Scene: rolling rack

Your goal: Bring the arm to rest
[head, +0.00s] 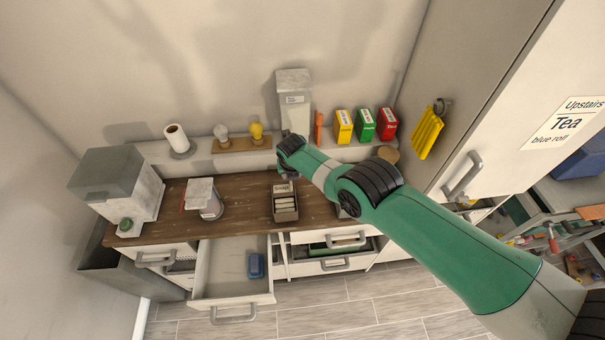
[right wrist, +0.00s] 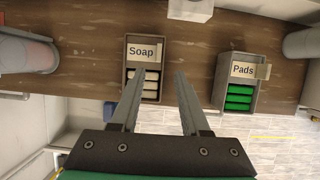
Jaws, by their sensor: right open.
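My right arm, green with black joints, reaches in from the lower right of the head view to above the counter (head: 235,212). My right gripper (right wrist: 158,88) is open and empty in the right wrist view, its two fingers apart above the counter's front part. The soap box (right wrist: 128,72) lies just beyond and left of the fingers; in the head view the soap box (head: 286,214) stands on the counter below the arm's end. The pads box (right wrist: 222,92) with green pads is right of the fingers. My left gripper is not in view.
A drawer (head: 231,303) stands open below the counter with a blue item (head: 256,265) inside. A grey-white machine (head: 116,187) stands at the counter's left. Coloured boxes (head: 365,125) line the shelf behind. A tall cabinet (head: 505,90) with a handle is at the right.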

